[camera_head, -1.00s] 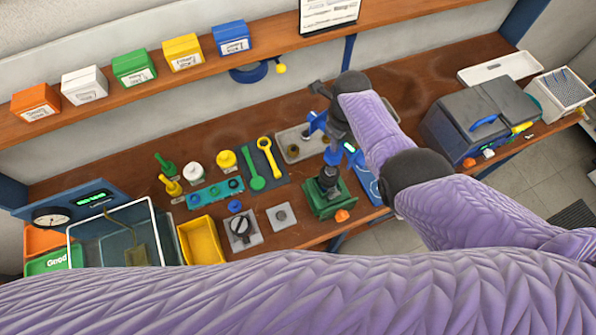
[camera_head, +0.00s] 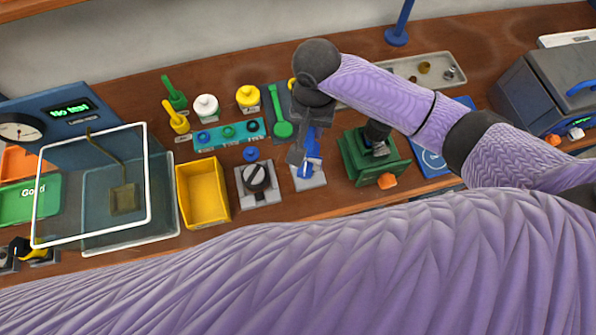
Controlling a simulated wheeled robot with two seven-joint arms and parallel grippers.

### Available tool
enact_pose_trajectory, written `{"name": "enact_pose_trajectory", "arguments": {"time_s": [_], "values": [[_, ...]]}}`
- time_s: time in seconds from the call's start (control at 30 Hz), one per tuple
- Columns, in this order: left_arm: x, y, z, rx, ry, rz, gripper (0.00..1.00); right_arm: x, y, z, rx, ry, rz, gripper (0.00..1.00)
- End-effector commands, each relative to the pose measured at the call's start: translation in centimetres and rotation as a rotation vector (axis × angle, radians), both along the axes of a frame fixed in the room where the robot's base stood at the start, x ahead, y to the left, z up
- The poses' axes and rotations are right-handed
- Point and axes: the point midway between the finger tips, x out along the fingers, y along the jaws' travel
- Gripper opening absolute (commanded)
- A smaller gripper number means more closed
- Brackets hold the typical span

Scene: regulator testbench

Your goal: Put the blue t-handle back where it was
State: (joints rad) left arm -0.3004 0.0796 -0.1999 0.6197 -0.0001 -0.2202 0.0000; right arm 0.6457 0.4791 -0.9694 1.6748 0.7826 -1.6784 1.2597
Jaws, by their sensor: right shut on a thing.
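My right gripper (camera_head: 303,152) reaches down from the black wrist of the purple right arm, over the bench's front middle. It is shut on a blue thing (camera_head: 313,146), which looks like the blue t-handle, though the fingers hide part of it. The blue piece is over a small grey square plate (camera_head: 309,183). I cannot tell whether it touches the plate, whose centre is hidden. My left gripper is not in view; a purple arm crosses the bottom of the picture.
A green fixture (camera_head: 372,160) is close on the right. A teal strip (camera_head: 229,135) and a green spoon-shaped tool (camera_head: 281,123) lie behind.

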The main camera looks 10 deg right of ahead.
Motion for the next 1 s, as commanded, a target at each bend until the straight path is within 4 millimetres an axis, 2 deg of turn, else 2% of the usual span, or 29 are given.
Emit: {"name": "enact_pose_trajectory", "arguments": {"time_s": [0.1, 0.4, 0.5, 0.93, 0.97, 1.0], "values": [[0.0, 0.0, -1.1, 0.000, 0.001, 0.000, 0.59, -0.2, 0.0, -3.2, -0.001, 0.003, 0.012, 0.00], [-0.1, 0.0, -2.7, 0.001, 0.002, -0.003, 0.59, -0.1, 0.0, -8.9, -0.001, 0.000, 0.008, 0.00], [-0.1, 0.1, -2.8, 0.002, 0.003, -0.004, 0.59, -0.1, 0.0, -9.5, 0.000, -0.002, 0.007, 0.00], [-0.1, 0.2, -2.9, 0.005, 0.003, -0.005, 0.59, 0.0, 0.0, -10.0, 0.001, -0.004, 0.007, 0.00], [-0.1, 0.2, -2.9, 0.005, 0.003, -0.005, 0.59, 0.0, 0.0, -10.0, 0.001, -0.004, 0.007, 0.30], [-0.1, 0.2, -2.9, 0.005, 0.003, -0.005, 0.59, 0.0, 0.0, -10.0, 0.001, -0.004, 0.007, 0.38]]}}
